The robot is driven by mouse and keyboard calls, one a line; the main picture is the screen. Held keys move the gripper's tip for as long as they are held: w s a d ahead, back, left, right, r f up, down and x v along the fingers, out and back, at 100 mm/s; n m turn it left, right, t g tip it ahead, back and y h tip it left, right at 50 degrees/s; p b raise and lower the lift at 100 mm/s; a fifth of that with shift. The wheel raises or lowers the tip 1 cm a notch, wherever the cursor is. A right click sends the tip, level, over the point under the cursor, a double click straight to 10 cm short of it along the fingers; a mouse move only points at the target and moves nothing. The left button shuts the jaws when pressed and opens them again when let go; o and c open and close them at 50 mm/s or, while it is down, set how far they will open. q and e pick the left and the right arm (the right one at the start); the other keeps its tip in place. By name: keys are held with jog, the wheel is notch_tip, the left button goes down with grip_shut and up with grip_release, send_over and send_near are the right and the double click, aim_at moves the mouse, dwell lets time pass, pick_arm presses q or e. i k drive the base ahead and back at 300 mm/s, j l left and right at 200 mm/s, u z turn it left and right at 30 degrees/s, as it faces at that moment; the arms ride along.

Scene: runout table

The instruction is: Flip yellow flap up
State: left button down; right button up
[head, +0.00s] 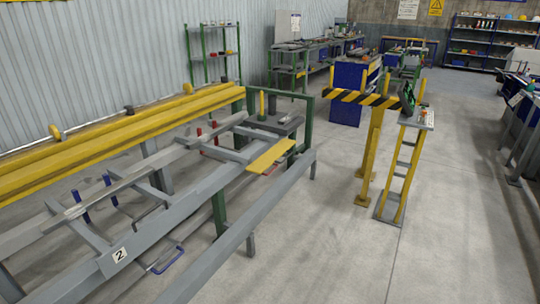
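The yellow flap (271,156) is a flat, narrow plate at the right end of the grey runout table (190,203). It lies about level, slanting across the picture, with its near end close to the long grey side rail (250,223). I cannot tell whether it touches that rail. Neither of my grippers shows in the head view, so nothing of mine is seen at the flap.
Long yellow beams (130,131) run along the left side. A green post frame (308,125) stands just behind the flap. A black-and-yellow striped barrier (362,98) on yellow posts stands to the right. Grey floor (330,250) is clear in front.

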aim_at(260, 164)
jog(key=i+l+u, duration=0.3)
jog(key=i+l, duration=0.55)
jog(key=i, duration=0.2)
jog(key=i+l+u, duration=0.3)
jog(key=i+l, duration=0.85)
jog(key=l, duration=0.15)
jog(key=i+l, duration=0.2)
jog(key=l, duration=0.2)
jog(key=i+l, duration=0.45)
jog(key=l, duration=0.25)
jog(key=u, duration=0.05)
